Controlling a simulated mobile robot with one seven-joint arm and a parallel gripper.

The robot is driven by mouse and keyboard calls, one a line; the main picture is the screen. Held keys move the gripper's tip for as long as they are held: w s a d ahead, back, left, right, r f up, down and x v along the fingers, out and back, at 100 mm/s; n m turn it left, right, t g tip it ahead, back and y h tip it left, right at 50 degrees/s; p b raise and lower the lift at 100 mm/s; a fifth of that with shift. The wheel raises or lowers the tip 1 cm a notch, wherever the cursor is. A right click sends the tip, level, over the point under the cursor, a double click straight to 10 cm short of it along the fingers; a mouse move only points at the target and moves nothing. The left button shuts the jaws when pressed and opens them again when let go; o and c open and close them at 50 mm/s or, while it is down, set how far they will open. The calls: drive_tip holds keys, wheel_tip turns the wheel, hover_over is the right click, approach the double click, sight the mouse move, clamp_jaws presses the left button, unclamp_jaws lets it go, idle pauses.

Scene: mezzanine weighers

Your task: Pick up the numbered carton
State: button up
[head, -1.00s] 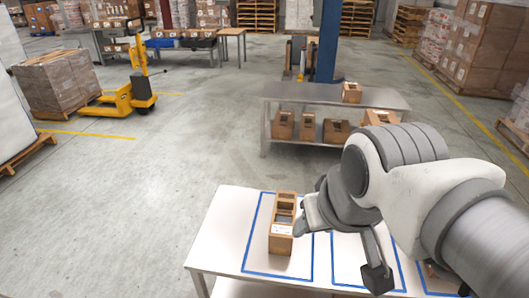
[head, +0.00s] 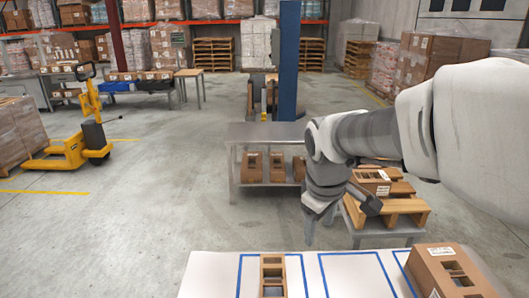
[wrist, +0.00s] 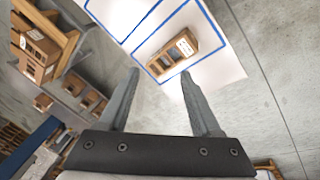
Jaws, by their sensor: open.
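A narrow brown carton (head: 272,277) with openings in its top stands inside the left blue outline on the white table, at the bottom of the head view. The wrist view shows the carton (wrist: 172,55) with a white label at one end; I cannot read a number on it. My gripper (head: 340,215) is open and empty, raised beyond the table's far edge and to the right of the carton. In the wrist view my two fingers (wrist: 158,75) are spread apart, with the carton seen past their tips and not between them.
The white table (head: 215,272) has bare blue-outlined spaces. Another labelled carton (head: 448,272) stands at its right. Behind is a metal bench (head: 262,134) with several cartons on its shelf. A wooden pallet (head: 403,205) bears cartons. A yellow pallet truck (head: 70,152) stands left; open floor lies between.

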drive_tip(key=w+a+f+n+g, duration=0.1)
drive_tip(key=w+a+f+n, duration=0.15)
drive_tip(key=w+f, duration=0.4)
drive_tip(key=n+g+y+b, duration=0.2)
drive_tip(key=n, duration=0.5)
approach(273, 281)
wheel_tip(273, 281, down, 4)
drive_tip(key=shift+s+a+f+b, duration=0.1)
drive_tip(key=shift+s+a+b, duration=0.05)
drive_tip(key=shift+b, duration=0.2)
drive_tip(key=shift+a+f, duration=0.15)
drive_tip(key=shift+f, duration=1.4)
drive_tip(key=shift+a+f, duration=0.15)
drive_tip(key=shift+f, duration=1.4)
clamp_jaws()
